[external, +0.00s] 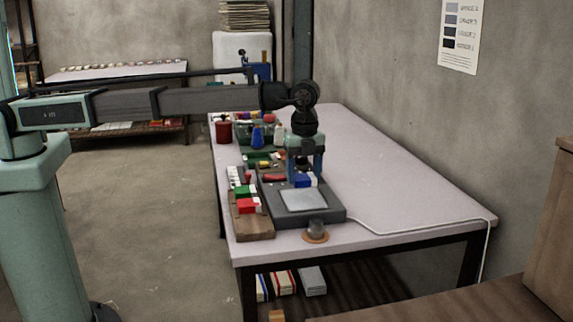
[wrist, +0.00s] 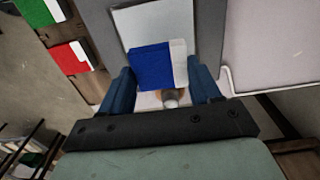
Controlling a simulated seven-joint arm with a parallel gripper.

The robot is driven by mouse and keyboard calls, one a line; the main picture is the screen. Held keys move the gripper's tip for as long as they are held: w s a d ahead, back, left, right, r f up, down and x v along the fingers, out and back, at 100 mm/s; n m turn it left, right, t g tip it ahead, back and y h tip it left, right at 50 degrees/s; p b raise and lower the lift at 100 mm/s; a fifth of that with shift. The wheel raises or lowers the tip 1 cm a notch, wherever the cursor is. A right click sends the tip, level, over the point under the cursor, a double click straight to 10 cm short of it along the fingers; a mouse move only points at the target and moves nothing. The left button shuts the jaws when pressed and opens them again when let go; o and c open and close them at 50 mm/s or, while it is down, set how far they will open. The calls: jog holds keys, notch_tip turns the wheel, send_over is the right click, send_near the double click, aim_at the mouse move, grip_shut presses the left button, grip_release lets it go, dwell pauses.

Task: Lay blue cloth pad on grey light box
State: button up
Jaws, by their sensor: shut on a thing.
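The blue cloth pad (external: 304,181) is blue with a white band along one side. My gripper (external: 305,176) points down and is shut on the pad, which also shows between the fingers in the wrist view (wrist: 150,66). The grey light box (external: 333,213) lies flat on the table with a pale square panel (external: 304,200), partly visible in the wrist view (wrist: 160,20). The pad is over the box, overlapping the panel's edge in both views. I cannot tell whether it touches the box.
A wooden board (external: 254,226) with red and green pads lies left of the box. A small grey jar (external: 317,228) on a round coaster stands at the front. Jars and bottles stand at the back left. The table's right side is clear except for a white cable (external: 440,222).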

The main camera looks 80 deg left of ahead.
aim_at(304, 177)
jog(key=shift+f, duration=2.1)
jog(key=shift+f, duration=0.15)
jog(key=o, duration=1)
notch_tip(304, 177, up, 12)
jog(key=shift+r, duration=0.15)
